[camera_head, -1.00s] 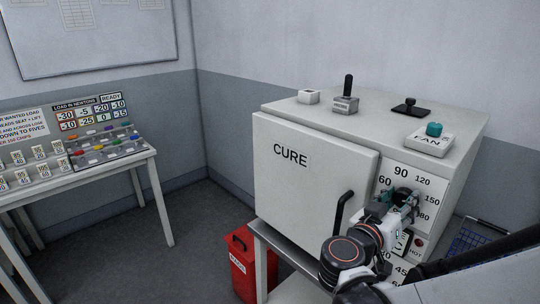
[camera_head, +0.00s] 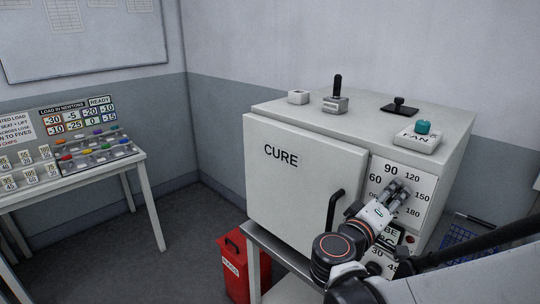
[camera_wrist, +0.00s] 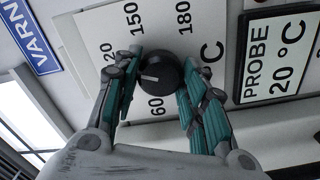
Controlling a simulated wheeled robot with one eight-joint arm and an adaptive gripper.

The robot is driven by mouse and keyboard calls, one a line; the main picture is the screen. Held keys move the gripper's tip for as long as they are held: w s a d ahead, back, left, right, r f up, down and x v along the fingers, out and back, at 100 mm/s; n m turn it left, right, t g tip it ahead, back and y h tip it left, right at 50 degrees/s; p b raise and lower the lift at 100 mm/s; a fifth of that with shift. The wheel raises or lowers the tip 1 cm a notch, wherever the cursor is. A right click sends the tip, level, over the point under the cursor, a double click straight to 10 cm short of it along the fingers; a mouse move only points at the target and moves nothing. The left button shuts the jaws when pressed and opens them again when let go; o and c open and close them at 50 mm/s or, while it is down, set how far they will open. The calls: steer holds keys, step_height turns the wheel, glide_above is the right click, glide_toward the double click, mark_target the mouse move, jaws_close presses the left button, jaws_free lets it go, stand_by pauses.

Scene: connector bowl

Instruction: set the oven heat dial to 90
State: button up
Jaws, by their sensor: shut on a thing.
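The oven is a pale box marked CURE (camera_head: 295,185) in the head view, with its heat scale on the right front panel (camera_head: 420,188). The black round heat dial (camera_wrist: 162,75) shows between the teal fingers of my gripper (camera_wrist: 160,88) in the wrist view. My gripper (camera_head: 399,190) is shut on the dial, a finger on each side. The dial's white mark points left in the wrist view, toward the stretch between 120 and 60. The 90 is hidden there by a finger, but shows at the top of the scale in the head view.
A PROBE display (camera_wrist: 281,57) reading 20 °C is beside the scale. The oven door handle (camera_head: 335,210) is left of my arm. A FAN box with a teal knob (camera_head: 418,139) is on the oven top. A red bin (camera_head: 234,268) stands below left.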

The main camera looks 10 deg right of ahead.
steer(key=n, duration=0.5)
steer(key=shift+s+a+r+n, duration=0.1)
steer(key=shift+s+a+n, duration=0.15)
steer(key=shift+n, duration=0.15)
steer(key=shift+w+n, duration=0.1)
steer(key=shift+n, duration=2)
steer(key=o, duration=1.1)
steer(key=shift+c, duration=0.2)
